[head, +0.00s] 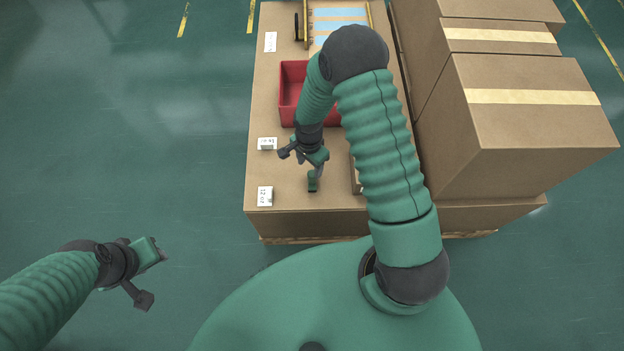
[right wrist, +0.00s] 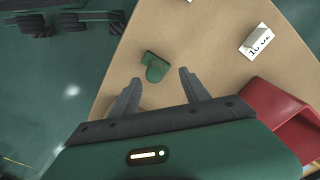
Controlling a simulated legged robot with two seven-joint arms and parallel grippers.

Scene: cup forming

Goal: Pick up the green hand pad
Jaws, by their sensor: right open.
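The green hand pad (head: 312,183) is a small green piece with a rounded end, lying on the brown cardboard work surface (head: 285,225) near its front edge. In the right wrist view the pad (right wrist: 156,66) lies just beyond the fingertips, roughly between them. My right gripper (head: 317,170) is open and empty, pointing down close above the pad. Its two grey fingers (right wrist: 160,78) are spread apart in the right wrist view. My left gripper (head: 162,252) is off to the left over the floor, away from the surface; its jaw state is unclear.
A red bin (head: 291,82) stands behind my right gripper and also shows in the right wrist view (right wrist: 270,110). Two small white labelled blocks (head: 267,143) (head: 265,195) sit at the left edge. Large cardboard boxes (head: 540,130) are stacked at the right.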

